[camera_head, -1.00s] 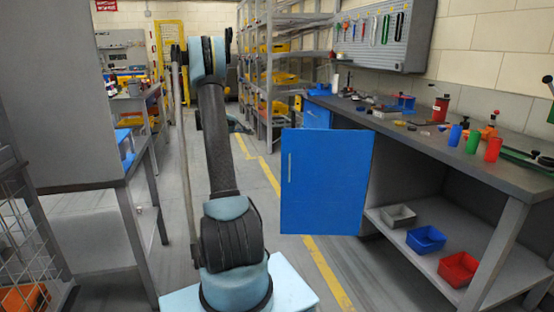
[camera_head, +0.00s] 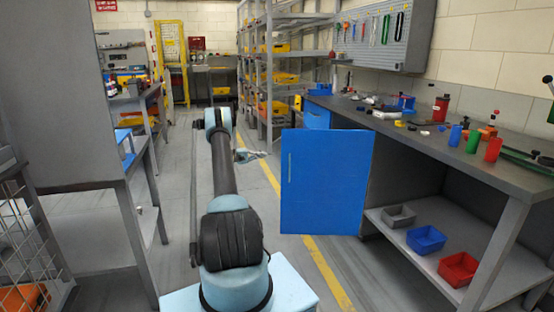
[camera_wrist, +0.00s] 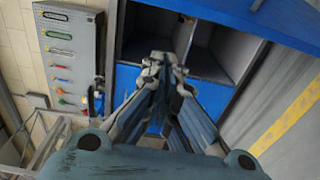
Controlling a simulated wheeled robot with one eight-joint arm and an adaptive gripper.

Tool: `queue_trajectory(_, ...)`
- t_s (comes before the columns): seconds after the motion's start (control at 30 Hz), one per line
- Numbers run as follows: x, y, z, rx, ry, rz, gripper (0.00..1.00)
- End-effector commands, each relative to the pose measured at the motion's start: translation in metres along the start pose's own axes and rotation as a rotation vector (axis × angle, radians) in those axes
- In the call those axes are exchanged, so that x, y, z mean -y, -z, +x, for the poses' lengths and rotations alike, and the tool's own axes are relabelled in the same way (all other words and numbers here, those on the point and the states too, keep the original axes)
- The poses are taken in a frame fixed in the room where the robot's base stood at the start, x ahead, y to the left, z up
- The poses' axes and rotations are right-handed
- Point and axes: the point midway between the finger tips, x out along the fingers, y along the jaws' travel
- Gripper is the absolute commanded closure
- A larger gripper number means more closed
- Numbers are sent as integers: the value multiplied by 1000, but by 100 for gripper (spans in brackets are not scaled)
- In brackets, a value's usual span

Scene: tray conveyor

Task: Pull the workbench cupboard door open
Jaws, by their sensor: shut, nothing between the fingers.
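The blue cupboard door (camera_head: 327,185) stands swung out from the workbench (camera_head: 440,140), its face towards the head camera. Its upright silver handle (camera_head: 289,168) is near the left edge. My gripper (camera_head: 250,155) shows beside my arm, left of the door in the picture and apart from the handle. In the wrist view my gripper (camera_wrist: 160,70) is shut and empty. Behind the fingers there is a dark open compartment (camera_wrist: 215,55), and a blue panel (camera_wrist: 260,18) crosses the top right. The handle cannot be made out in the wrist view.
Grey, blue (camera_head: 426,239) and red (camera_head: 459,269) bins sit on the shelf under the bench. Bottles and small parts lie on the benchtop. A rack (camera_head: 275,75) stands behind the door, and a grey table (camera_head: 80,187) is on the left. The aisle floor between is clear.

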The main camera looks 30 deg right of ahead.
Motion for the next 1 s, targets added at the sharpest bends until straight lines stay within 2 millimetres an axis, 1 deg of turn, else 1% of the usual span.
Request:
queue_trajectory(0.03,3,0,1,2,-6,0,100)
queue_trajectory(0.17,5,0,8,4,-13,-1,100)
queue_trajectory(0.27,5,0,18,6,-12,0,100)
queue_trajectory(0.37,5,0,33,6,-12,0,100)
queue_trajectory(0.77,4,0,104,5,-11,0,100)
queue_trajectory(0.9,4,-18,96,3,-11,0,100)
queue_trajectory(1.0,4,-28,93,3,-11,-1,100)
